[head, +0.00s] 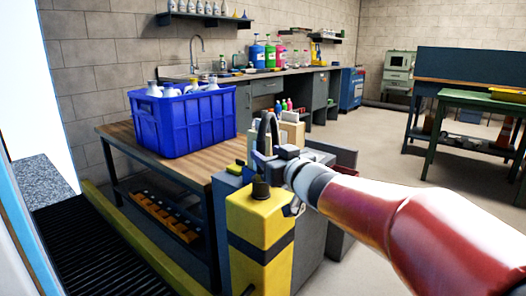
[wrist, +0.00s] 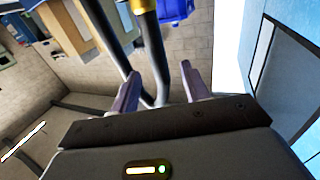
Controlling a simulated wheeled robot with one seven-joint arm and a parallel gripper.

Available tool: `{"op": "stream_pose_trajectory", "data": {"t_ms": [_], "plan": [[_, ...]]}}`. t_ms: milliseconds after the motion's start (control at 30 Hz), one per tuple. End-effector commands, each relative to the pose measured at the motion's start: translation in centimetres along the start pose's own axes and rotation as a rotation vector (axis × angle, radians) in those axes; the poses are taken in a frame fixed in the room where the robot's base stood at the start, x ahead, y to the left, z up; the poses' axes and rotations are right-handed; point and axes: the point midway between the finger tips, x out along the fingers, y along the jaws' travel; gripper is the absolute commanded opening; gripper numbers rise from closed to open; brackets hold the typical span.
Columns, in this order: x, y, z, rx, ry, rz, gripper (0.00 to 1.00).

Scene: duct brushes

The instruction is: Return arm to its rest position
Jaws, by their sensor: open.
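My arm reaches in from the lower right of the head view. My gripper (head: 268,160) is at its end, above and just behind the black cap of a yellow canister (head: 258,222). In the wrist view my gripper (wrist: 163,82) has its two fingers spread apart. Dark curved tubes (wrist: 183,78) pass between and beyond the fingers; I cannot tell whether they touch. In the head view a black hose loop (head: 268,124) rises right behind the gripper. The gripper seems to hold nothing.
A wooden-topped bench (head: 122,132) carries a blue crate (head: 182,128) with bottles, left of the gripper. A grey cabinet stands beside the canister. A long counter (head: 270,78) with bottles lines the back wall. A green table (head: 470,98) stands at the right; open floor (head: 385,165) lies between.

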Motion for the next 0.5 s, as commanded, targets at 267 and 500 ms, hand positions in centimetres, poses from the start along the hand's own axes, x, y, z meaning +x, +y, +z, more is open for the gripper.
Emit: {"op": "stream_pose_trajectory", "data": {"t_ms": [267, 500], "plan": [[-3.8, 0.1, -0.1, -0.002, 0.001, 0.004, 0.46], [-9.1, 4.0, 1.0, 0.0, -0.111, 0.251, 0.46]]}}
